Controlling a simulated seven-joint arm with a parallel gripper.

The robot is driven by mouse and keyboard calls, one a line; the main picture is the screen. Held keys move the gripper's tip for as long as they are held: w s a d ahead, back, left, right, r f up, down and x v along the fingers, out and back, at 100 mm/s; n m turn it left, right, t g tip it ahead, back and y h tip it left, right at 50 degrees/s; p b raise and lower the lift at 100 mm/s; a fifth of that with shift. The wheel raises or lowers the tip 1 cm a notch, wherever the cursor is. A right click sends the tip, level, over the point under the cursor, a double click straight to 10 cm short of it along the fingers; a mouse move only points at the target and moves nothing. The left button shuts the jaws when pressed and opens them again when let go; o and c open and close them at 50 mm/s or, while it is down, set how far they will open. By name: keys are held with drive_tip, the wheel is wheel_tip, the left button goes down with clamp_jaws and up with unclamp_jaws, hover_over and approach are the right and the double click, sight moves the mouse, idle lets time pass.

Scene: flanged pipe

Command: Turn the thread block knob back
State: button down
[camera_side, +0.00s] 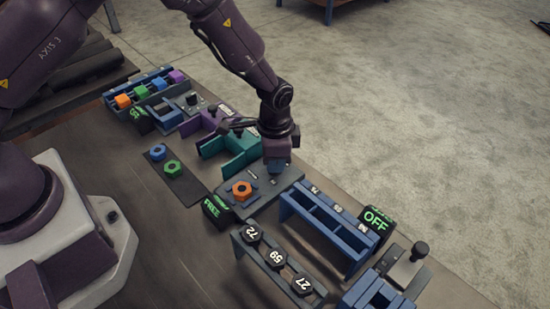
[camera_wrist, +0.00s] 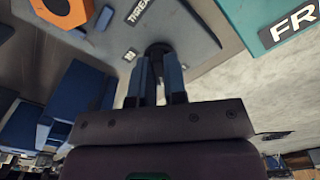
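The thread block (camera_side: 233,199) is a grey plate with an orange hex nut (camera_side: 242,190) on it. The wrist view shows the nut (camera_wrist: 68,10) at the upper left and part of a "THREAD" label. My gripper (camera_side: 275,170) points down at the plate's far right part, beside the nut. In the wrist view my fingertips (camera_wrist: 159,58) are close together, one on each side of the dark round knob (camera_wrist: 157,47), and appear to touch it. The knob is hidden by my gripper in the side view. A small black block at the plate's corner reads "FREE" (camera_side: 214,206) in green.
Teal angled blocks (camera_side: 236,152) stand close behind the plate. A blue rack (camera_side: 325,228), an "OFF" block (camera_side: 377,219) and a holder with black numbered nuts (camera_side: 276,257) stand in front. A dark strip (camera_side: 170,178) with blue and green nuts lies to the left.

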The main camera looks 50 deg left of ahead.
drive_tip(key=shift+n, duration=0.4)
drive_tip(key=n, duration=0.3)
drive_tip(key=shift+n, duration=1.8)
drive_tip(key=c, duration=1.2)
unclamp_jaws()
drive_tip(key=shift+o, duration=0.2)
drive_tip(key=shift+r, duration=0.15)
wheel_tip(320, 180, up, 13)
